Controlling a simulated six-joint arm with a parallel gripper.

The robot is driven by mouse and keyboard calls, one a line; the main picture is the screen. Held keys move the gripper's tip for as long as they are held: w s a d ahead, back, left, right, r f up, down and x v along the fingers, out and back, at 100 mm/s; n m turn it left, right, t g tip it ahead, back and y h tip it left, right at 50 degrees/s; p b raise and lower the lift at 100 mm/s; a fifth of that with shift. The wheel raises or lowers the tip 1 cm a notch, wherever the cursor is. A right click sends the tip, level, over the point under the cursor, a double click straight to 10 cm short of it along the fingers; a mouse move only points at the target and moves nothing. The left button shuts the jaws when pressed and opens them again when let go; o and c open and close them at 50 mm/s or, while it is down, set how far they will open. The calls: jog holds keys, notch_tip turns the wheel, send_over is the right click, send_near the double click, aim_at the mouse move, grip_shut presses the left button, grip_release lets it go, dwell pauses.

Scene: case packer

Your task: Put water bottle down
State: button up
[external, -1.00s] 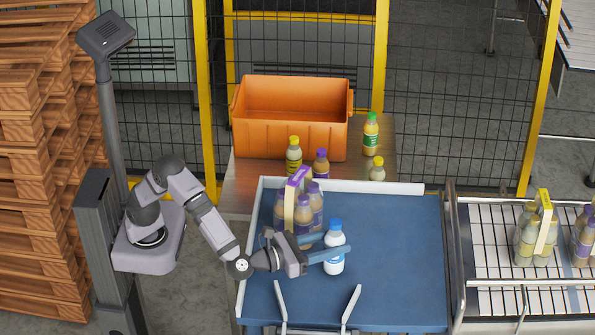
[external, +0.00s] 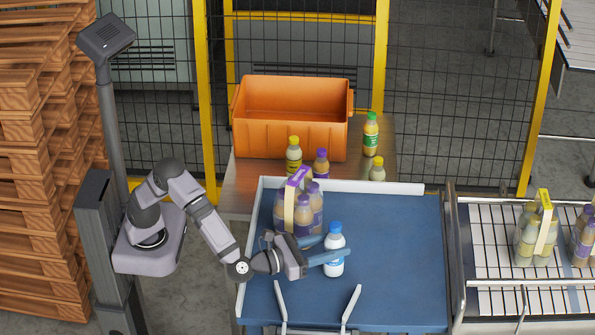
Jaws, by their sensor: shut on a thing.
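The water bottle (external: 334,266) is white with a blue cap and a blue label. It stands upright over the blue tray surface (external: 400,270), right of my gripper. My gripper (external: 325,250) reaches in from the left and its two blue fingers are shut on the bottle, one on the far side and one on the near side. I cannot tell whether the bottle's base touches the surface.
A pack of purple-capped bottles (external: 312,213) stands just behind my gripper. An orange crate (external: 290,135) and several loose bottles stand on the table behind. Metal guides (external: 350,303) are at the front. The blue surface to the right is clear. A conveyor (external: 500,300) carries packs.

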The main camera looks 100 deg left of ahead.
jog(key=shift+f, duration=0.1)
jog(key=o, duration=1.3)
jog(key=shift+o, duration=0.2)
jog(key=shift+s, duration=0.1)
jog(key=b+v, duration=0.2)
jog(key=v, duration=0.4)
jog(key=shift+s+d+b, duration=0.2)
jog(key=shift+s+b, duration=0.1)
jog(key=shift+b, duration=0.1)
jog(key=shift+s, duration=0.2)
